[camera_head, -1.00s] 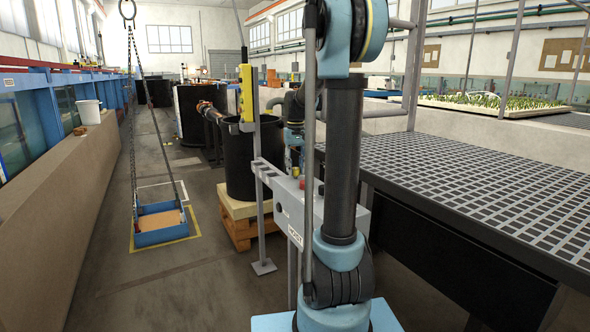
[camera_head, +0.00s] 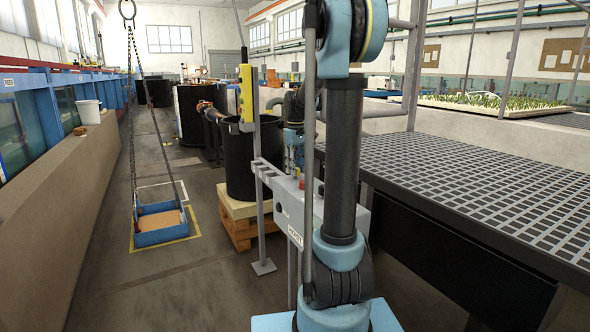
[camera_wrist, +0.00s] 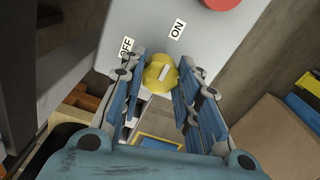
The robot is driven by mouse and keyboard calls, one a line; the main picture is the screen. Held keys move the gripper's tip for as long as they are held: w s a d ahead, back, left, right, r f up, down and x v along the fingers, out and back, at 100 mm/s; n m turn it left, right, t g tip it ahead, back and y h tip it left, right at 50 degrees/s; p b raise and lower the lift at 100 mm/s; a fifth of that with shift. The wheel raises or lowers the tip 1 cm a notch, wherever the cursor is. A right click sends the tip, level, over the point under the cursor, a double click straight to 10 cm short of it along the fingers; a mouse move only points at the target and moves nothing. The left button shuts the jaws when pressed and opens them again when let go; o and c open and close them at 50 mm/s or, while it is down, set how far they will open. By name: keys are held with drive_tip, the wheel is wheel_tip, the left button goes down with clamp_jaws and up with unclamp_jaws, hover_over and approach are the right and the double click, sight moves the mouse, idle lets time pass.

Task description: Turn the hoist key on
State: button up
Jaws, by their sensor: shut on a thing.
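In the wrist view the yellow hoist key (camera_wrist: 160,76) sits on the grey face of the hoist box (camera_wrist: 215,42). An OFF label (camera_wrist: 127,47) is at its upper left and an ON label (camera_wrist: 177,29) above it. A pale mark on the key slants up and right; I cannot tell its exact setting. My gripper (camera_wrist: 161,70) has a finger on each side of the key and is shut on it. In the head view the hoist box (camera_head: 291,197) stands beyond my arm, which hides part of it; the key cannot be made out there.
A red button (camera_wrist: 222,2) is near the key. A yellow pendant (camera_head: 246,93) and a black tub (camera_head: 240,160) on a pallet stand behind the box. A blue tray (camera_head: 161,236) hangs on chains low over the floor. A grating (camera_head: 480,190) fills the right.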

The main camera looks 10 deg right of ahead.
sight(296, 168)
drive_tip(key=shift+w, duration=0.15)
drive_tip(key=o, duration=1.1)
drive_tip(key=shift+c, duration=0.2)
drive_tip(key=shift+r, duration=0.1)
wheel_tip(296, 168, up, 12)
drive_tip(key=shift+f, duration=0.15)
